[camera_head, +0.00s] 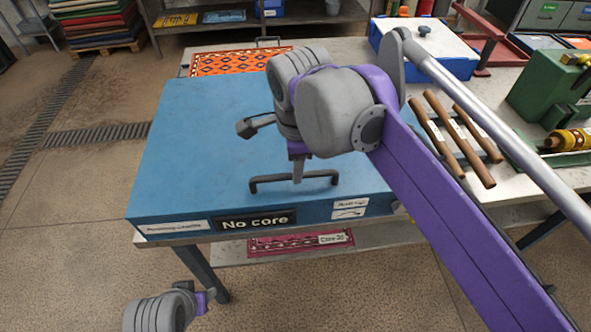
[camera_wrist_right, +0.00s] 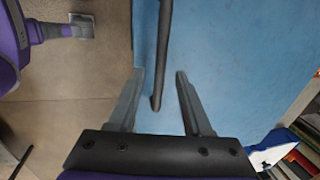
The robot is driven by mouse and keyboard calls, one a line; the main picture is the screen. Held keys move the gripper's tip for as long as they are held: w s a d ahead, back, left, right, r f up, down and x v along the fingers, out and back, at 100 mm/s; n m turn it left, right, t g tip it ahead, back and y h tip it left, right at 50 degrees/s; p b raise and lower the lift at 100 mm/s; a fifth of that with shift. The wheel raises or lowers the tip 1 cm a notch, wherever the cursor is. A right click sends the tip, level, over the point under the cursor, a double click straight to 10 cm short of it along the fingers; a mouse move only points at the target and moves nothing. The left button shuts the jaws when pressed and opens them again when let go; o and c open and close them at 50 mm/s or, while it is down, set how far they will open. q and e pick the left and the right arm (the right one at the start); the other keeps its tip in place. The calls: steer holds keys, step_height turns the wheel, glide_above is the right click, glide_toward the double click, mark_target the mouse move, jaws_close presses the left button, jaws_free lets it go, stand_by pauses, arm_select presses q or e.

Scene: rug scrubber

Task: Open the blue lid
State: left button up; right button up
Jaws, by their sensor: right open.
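The blue lid (camera_head: 190,140) is a wide flat cover lying shut and level on the table, with a "No core" label (camera_head: 255,220) on its front. A black bar handle (camera_head: 268,181) stands near its front edge. My right gripper (camera_head: 298,180) points down at the handle. In the right wrist view my right gripper (camera_wrist_right: 158,75) is open, and the handle (camera_wrist_right: 163,45) shows between its two fingers without visible grip. The fingers' exact height against the bar is unclear. My left gripper (camera_head: 208,299) is low at the bottom left, away from the lid; its jaws are too small to judge.
Wooden-handled tools (camera_head: 460,140), a green machine (camera_head: 550,90) and a white-topped blue box (camera_head: 430,45) crowd the right side. An orange patterned rug piece (camera_head: 235,61) lies behind the lid. A red rug piece (camera_head: 290,242) is on the lower shelf. Floor at left is clear.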

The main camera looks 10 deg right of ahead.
steer(key=shift+w+f, duration=0.15)
steer(key=shift+f, duration=0.6)
steer(key=shift+w+f, duration=0.15)
steer(key=shift+f, duration=0.6)
steer(key=shift+c, duration=0.3)
jaws_close()
